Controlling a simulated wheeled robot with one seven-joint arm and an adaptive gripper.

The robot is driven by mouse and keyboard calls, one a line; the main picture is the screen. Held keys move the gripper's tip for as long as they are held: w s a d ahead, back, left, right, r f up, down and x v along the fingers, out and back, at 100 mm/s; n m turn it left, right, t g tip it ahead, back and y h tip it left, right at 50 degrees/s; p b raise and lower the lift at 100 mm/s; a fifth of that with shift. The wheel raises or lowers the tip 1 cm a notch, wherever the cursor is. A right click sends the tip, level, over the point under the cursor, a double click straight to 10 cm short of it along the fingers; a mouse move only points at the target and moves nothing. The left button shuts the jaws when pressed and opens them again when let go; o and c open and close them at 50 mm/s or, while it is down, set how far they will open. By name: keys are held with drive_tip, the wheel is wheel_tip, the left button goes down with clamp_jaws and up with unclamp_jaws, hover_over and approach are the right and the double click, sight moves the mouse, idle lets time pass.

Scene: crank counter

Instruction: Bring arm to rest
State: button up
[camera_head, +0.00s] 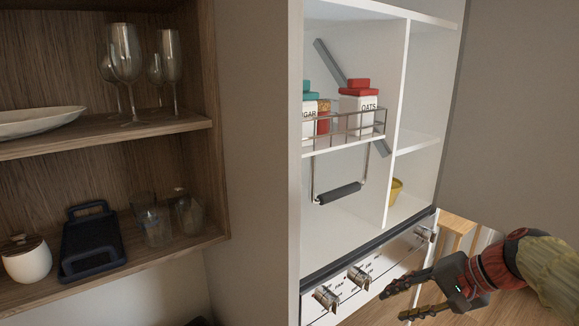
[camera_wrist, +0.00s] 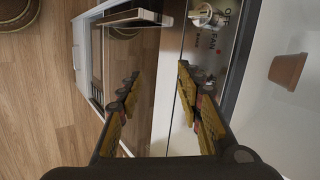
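My gripper (camera_head: 394,306) is at the lower right in the head view, in front of the front panel with knobs (camera_head: 358,277). Its two fingers are spread apart with nothing between them, and they point left. The wrist view shows the same open fingers (camera_wrist: 158,72) with yellow pads and an empty gap. My arm enters from the right edge in the head view; the rest of it is out of view. The fingers appear apart from the panel and knobs, though the exact distance is hard to tell.
A wire rack (camera_head: 345,130) with jars and a black-gripped handle (camera_head: 339,194) hangs in the white cabinet (camera_head: 402,100). A small pot (camera_head: 395,190) stands in its lower right compartment. Wooden shelves (camera_head: 110,135) with glasses are at left. Wooden floor (camera_wrist: 45,95) shows in the wrist view.

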drive_tip(key=s+a+f+n+h+b, duration=0.2)
drive_tip(key=s+f+n+h+b, duration=0.1)
drive_tip(key=s+f+b, duration=0.6)
drive_tip(key=s+a+f+n+h+b, duration=0.3)
drive_tip(key=s+f+n+b, duration=0.2)
drive_tip(key=s+f+b, duration=0.5)
wheel_tip(320, 180, down, 6)
drive_tip(key=shift+a, duration=0.1)
drive_tip(key=shift+c, duration=0.8)
